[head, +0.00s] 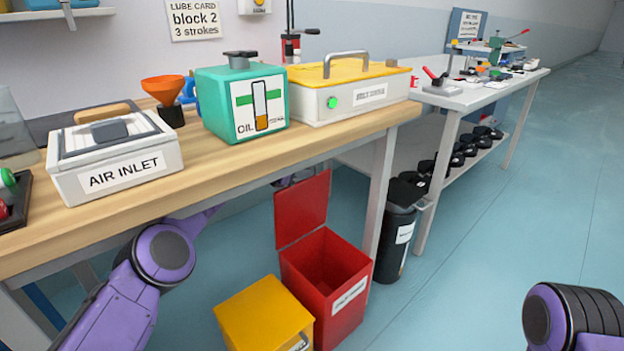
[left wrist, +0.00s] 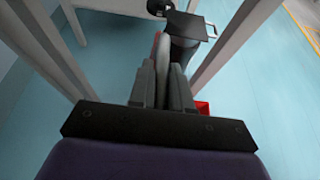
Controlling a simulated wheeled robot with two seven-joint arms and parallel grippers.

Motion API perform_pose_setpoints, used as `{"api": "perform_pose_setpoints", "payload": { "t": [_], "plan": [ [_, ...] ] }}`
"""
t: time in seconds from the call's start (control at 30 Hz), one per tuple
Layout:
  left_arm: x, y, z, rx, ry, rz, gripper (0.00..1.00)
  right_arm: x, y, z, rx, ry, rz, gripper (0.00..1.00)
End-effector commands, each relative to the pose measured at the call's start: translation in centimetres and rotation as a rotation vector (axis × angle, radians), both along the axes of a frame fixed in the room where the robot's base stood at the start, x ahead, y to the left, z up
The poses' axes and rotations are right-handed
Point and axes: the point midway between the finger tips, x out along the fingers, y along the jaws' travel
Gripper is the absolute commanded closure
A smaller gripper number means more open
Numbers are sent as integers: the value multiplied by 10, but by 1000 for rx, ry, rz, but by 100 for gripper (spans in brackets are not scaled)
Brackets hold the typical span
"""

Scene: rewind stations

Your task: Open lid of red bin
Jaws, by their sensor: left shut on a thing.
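The red bin (head: 345,296) stands on the floor under the front edge of the workbench, and its inside shows. Its red lid (head: 301,210) stands upright at the bin's back left edge. My left arm reaches under the workbench, and a small part of it shows behind the lid's top. In the left wrist view my left gripper (left wrist: 163,70) is shut on the lid, with a thin red sliver at the fingers. A red piece of the bin (left wrist: 203,107) shows beside the fingers. My right gripper is out of view.
A yellow bin (head: 262,312) stands against the red bin's left front. A black bin (head: 393,238) stands behind it to the right, by the leg of the workbench (head: 230,165). The bench holds an air inlet box, a green oil box and a yellow-topped case.

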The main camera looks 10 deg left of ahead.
Motion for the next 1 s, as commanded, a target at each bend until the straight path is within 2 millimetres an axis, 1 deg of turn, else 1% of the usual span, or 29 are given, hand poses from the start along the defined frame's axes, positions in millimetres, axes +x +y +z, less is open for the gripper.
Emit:
{"api": "perform_pose_setpoints", "payload": {
  "t": [0.03, 0.07, 0.53, 0.57, 0.6, 0.63, 0.9, 1.0],
  "plan": [
    [2, 1, 7, -3, -11, 2, 100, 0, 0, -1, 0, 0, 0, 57],
    [2, 2, 7, -3, -12, 1, 100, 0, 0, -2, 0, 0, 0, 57],
    [3, -9, 5, 0, -5, -16, 100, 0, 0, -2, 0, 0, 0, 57],
    [3, -9, 5, 1, -5, -17, 79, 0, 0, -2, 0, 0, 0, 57],
    [3, -9, 5, 1, -5, -17, 66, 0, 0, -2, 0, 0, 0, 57],
    [3, -8, 5, 2, -6, -16, 60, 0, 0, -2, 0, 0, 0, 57],
    [3, -3, 3, 3, -4, -10, 60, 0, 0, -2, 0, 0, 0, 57],
    [3, -6, 4, 1, -4, -10, 60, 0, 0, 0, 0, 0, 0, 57]
  ]
}}
